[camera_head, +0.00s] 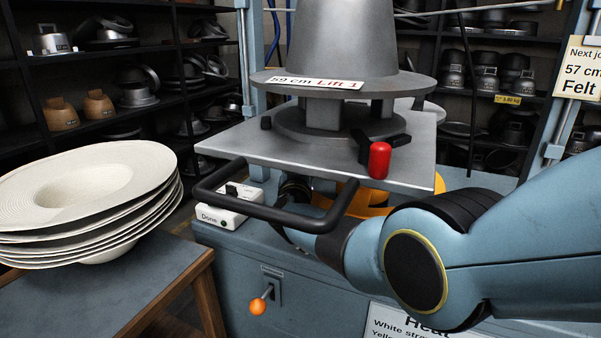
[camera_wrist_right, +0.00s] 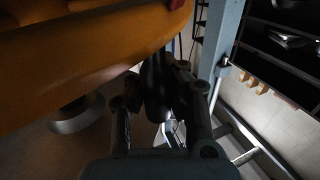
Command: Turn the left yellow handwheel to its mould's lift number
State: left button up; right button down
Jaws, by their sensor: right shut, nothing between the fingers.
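A grey metal mould (camera_head: 345,45) sits on a square plate (camera_head: 230,142). Its label (camera_head: 315,83) reads "59 cm Lift 1". A yellow-orange handwheel (camera_head: 372,196) shows partly under the plate, mostly covered by the plate and my right arm. In the right wrist view a large yellow-orange curved surface, apparently the handwheel (camera_wrist_right: 70,62), fills the upper left. My right gripper (camera_wrist_right: 160,88) is shut and empty beside and below it; contact cannot be told in the dark. In the head view the gripper's fingers are hidden beneath the plate. My left gripper is in neither view.
A black bar handle (camera_head: 265,212) sticks out from the plate, with a red knob (camera_head: 379,160) nearby. A white "Done" box (camera_head: 232,214) and an orange-tipped lever (camera_head: 258,305) are on the blue press. Straw hats (camera_head: 90,190) are stacked on a table at left.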

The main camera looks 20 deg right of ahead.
jog(key=shift+w+a+r, duration=0.1)
jog(key=shift+w+a, duration=0.05)
jog(key=shift+a, duration=0.25)
jog(key=c, duration=1.1)
grip_release()
jog(key=shift+a+r, duration=0.1)
jog(key=shift+a, duration=0.1)
jog(key=shift+d, duration=0.15)
jog(key=shift+d, duration=0.1)
jog(key=shift+r, duration=0.35)
notch_tip(320, 180, up, 9)
jog(key=shift+r, duration=0.1)
jog(key=shift+c, duration=0.3)
